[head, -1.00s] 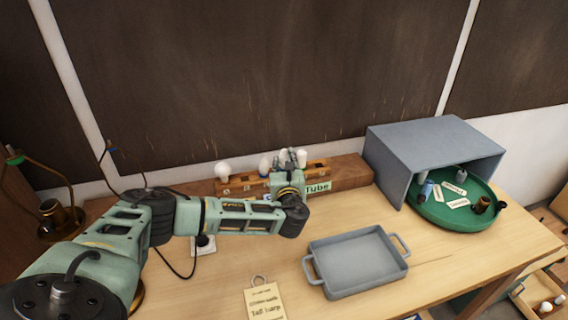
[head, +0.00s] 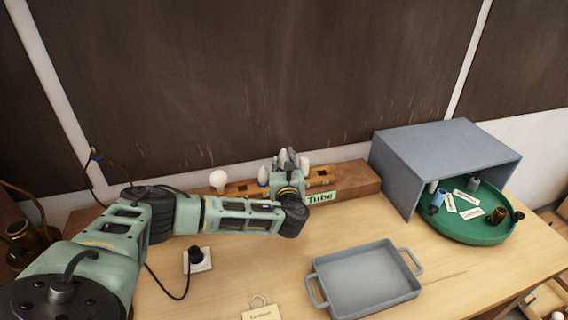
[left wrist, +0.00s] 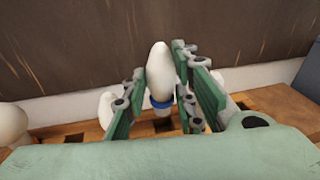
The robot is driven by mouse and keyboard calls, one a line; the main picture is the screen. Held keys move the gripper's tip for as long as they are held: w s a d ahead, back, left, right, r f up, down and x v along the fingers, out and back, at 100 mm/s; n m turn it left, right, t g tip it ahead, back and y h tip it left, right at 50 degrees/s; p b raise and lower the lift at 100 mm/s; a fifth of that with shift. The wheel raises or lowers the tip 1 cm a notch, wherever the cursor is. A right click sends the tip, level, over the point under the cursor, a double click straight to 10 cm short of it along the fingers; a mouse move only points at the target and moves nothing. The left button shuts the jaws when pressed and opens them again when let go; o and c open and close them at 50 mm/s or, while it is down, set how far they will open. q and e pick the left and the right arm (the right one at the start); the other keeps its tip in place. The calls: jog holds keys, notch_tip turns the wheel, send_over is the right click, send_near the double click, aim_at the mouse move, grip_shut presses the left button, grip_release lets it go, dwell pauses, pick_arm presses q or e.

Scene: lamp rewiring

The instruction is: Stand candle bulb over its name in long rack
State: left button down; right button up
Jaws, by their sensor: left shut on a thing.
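The long wooden rack (head: 358,180) lies at the back of the table, against the wall. A "Tube" label (head: 321,197) shows on its front; the other names are hidden behind my arm. My left gripper (head: 288,165) is over the rack, shut on the white candle bulb (left wrist: 160,72), which has a blue collar (left wrist: 160,103). The bulb is upright between the green fingers, above the rack's square sockets; I cannot tell whether its base is in one. A round white bulb (head: 218,180) and a smaller pale bulb (head: 263,174) stand to its left. My right gripper is out of view.
A grey two-handled tray (head: 420,292) sits at the front. A grey open box (head: 446,152) stands over a green round tray (head: 440,228) with labels and small parts at the right. A black plug sits in a white socket plate (head: 203,262). Bare table lies between.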

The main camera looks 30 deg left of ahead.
pick_arm(q)
jog(key=shift+f, duration=0.55)
jog(key=shift+f+b, duration=0.5)
jog(key=shift+b, duration=0.25)
jog(key=shift+f, duration=0.2)
jog(key=shift+f+b, duration=0.3)
jog(key=shift+b, duration=0.05)
jog(key=shift+f+b, duration=0.4)
jog(key=shift+f, duration=0.25)
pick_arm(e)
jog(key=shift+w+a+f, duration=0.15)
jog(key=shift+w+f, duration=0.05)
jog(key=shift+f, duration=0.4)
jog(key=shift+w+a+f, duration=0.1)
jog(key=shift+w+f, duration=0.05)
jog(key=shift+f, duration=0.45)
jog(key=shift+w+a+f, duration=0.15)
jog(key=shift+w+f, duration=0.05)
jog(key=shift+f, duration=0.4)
pick_arm(q)
jog(key=shift+f, duration=0.2)
